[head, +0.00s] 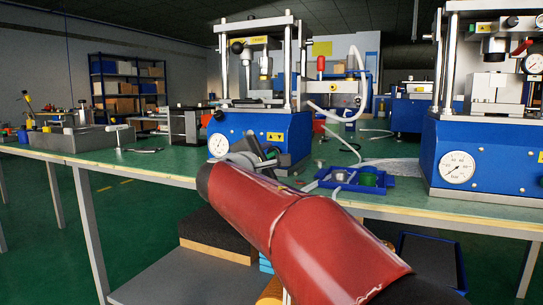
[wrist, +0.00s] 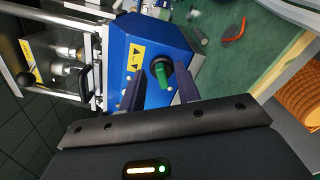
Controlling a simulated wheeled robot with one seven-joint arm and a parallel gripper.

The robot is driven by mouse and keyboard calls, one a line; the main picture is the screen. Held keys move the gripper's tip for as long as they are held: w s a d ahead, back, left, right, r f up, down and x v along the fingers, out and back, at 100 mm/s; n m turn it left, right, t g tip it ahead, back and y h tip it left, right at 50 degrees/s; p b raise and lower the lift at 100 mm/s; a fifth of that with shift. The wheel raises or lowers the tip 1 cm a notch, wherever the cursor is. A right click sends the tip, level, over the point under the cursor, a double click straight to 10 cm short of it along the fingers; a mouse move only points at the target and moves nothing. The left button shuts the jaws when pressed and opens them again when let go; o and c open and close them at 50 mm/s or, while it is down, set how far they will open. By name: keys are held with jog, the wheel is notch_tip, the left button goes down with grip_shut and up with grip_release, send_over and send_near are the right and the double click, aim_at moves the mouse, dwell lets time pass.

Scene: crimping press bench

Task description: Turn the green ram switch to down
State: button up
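The green ram switch (wrist: 162,75) is a small green lever on a dark round base. It sits on the blue front panel of the press (wrist: 170,38), beside a yellow warning label (wrist: 135,56). My gripper (wrist: 160,68) is open, with its two dark fingers on either side of the green lever. I cannot tell whether either finger touches it. In the head view my gripper (head: 264,152) is in front of the left blue press (head: 285,124), and the switch is hidden behind my gripper and arm.
A pressure gauge (head: 218,145) is on the same press, left of my gripper. A blue tray (head: 372,193) with small cups lies on the bench to the right. A second blue press (head: 490,150) stands further right. A red-handled tool (wrist: 235,40) lies on the green bench.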

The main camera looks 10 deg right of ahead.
jog(key=v, duration=0.6)
jog(key=s+d+f+m+g+y, duration=0.3)
jog(key=s+d+f+m+g, duration=0.4)
jog(key=s+f, duration=0.7)
jog(key=s+a+f+m+g+y, duration=0.25)
jog(key=s+f+m+y, duration=0.55)
jog(key=s+f, duration=0.75)
notch_tip(320, 180, up, 14)
jog(key=m+p, duration=0.1)
jog(key=p, duration=1.2)
jog(key=shift+s+a+f+m, duration=0.25)
jog(key=shift+s+a+m, duration=0.05)
jog(key=shift+s, duration=0.1)
